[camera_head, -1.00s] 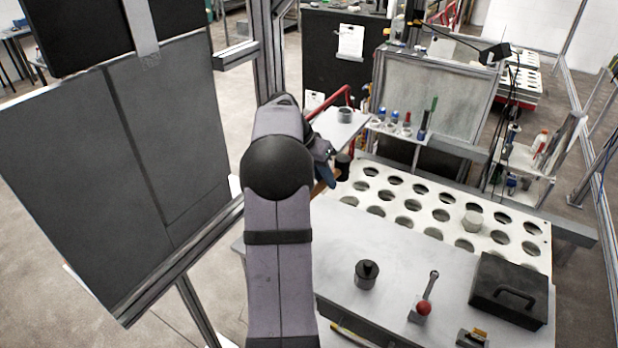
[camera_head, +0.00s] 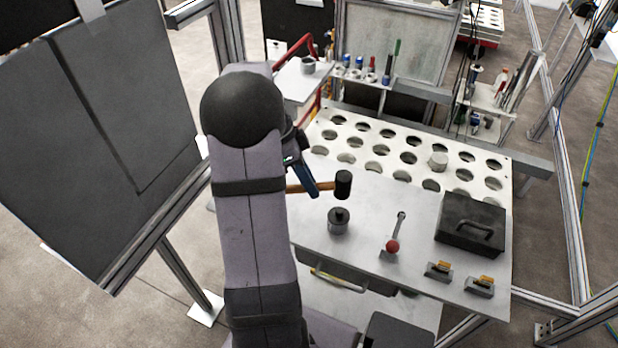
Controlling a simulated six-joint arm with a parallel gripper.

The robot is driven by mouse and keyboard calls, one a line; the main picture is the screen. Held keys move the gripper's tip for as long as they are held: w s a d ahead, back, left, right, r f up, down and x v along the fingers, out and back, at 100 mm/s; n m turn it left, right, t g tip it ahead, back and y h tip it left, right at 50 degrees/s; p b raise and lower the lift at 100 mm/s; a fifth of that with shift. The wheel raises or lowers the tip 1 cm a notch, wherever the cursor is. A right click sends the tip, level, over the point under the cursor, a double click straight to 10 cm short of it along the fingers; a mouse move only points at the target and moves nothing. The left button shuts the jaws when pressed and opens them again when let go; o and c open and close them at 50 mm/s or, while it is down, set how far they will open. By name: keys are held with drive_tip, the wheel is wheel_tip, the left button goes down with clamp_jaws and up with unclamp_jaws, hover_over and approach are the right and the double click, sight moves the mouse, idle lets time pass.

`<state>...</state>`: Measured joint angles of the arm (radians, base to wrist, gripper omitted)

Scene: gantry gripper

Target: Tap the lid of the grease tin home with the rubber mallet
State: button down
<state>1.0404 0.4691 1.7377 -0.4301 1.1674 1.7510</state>
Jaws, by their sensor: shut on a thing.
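My gripper (camera_head: 309,188) is shut on the wooden handle of the rubber mallet (camera_head: 343,184). The handle runs sideways and the black head points right, beyond the blue fingers. A dark grey tin with a smaller dark round piece on top, apparently the grease tin (camera_head: 338,225) and its lid (camera_head: 339,214), stands upright on the grey table. The mallet head shows just behind and above this tin in the picture, apart from it. How far the lid is seated cannot be made out. My arm hides part of the handle.
Behind is a white plate with holes (camera_head: 392,150), bearing a pale cylinder (camera_head: 438,161). Bare table (camera_head: 385,200) lies between.

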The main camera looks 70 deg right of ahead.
idle(0.5)
drive_tip(key=shift+f+b, duration=2.4)
drive_tip(key=shift+f, duration=0.3)
drive_tip(key=shift+f, duration=0.2)
drive_tip(key=shift+f+b, duration=0.5)
drive_tip(key=shift+b, duration=0.1)
drive_tip(key=shift+r+p, duration=0.7)
drive_tip(key=shift+r, duration=0.35)
drive_tip(key=shift+r, duration=0.1)
